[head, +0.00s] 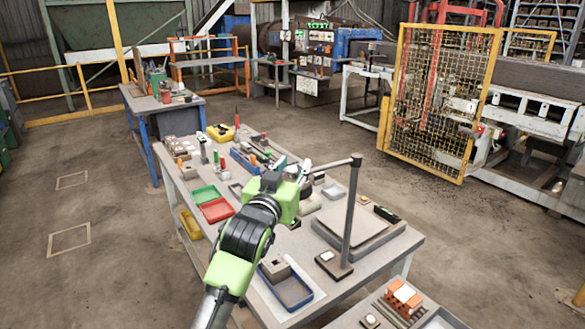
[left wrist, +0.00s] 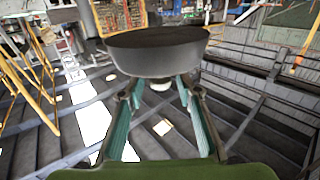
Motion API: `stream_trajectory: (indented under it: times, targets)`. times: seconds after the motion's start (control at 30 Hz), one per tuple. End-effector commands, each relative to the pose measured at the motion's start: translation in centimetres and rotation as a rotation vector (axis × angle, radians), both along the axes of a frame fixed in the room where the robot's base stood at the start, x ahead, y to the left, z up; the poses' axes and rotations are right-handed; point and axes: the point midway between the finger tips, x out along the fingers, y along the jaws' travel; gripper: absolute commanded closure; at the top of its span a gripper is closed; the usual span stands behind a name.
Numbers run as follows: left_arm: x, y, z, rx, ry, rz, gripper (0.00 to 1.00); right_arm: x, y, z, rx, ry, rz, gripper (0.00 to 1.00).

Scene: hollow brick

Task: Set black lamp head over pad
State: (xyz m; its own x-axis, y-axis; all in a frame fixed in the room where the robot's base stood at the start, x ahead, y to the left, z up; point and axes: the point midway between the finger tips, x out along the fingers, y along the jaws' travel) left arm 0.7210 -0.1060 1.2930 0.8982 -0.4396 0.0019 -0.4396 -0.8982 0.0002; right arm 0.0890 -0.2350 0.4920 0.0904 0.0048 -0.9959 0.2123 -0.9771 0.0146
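A lamp stands on the workbench in the head view, with a dark upright post (head: 350,215) and an arm (head: 330,164) reaching left from its top. In the left wrist view the lamp head (left wrist: 158,52) is a wide, dark round disc just beyond my fingers. My left gripper (head: 303,172) is at the left end of the lamp arm; its body partly hides the head there. In the left wrist view its teal fingers (left wrist: 160,92) are apart, with the tips close to the disc's lower edge. Contact cannot be told. I cannot single out the pad with certainty. My right gripper is out of view.
The bench holds a red tray (head: 216,210), a green tray (head: 201,194), a blue-rimmed tray (head: 287,292) and a large grey plate (head: 365,240) behind the post. Several small tools crowd the far end. Another surface with orange bricks (head: 403,296) is at lower right.

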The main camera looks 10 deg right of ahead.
Motion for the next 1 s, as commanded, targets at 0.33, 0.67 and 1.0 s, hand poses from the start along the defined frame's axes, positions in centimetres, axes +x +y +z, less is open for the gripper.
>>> stream_trajectory:
  times: [0.33,0.67,1.0]
  targets:
    - [-1.0,0.5,-0.1,0.000,0.001,0.001,0.68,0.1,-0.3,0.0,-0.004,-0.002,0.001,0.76]
    - [-6.2,3.1,-0.2,0.000,0.001,0.000,0.68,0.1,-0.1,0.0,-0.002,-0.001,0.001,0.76]
    - [-10.3,5.0,-0.1,0.001,0.000,0.000,0.68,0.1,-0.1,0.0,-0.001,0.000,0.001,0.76]
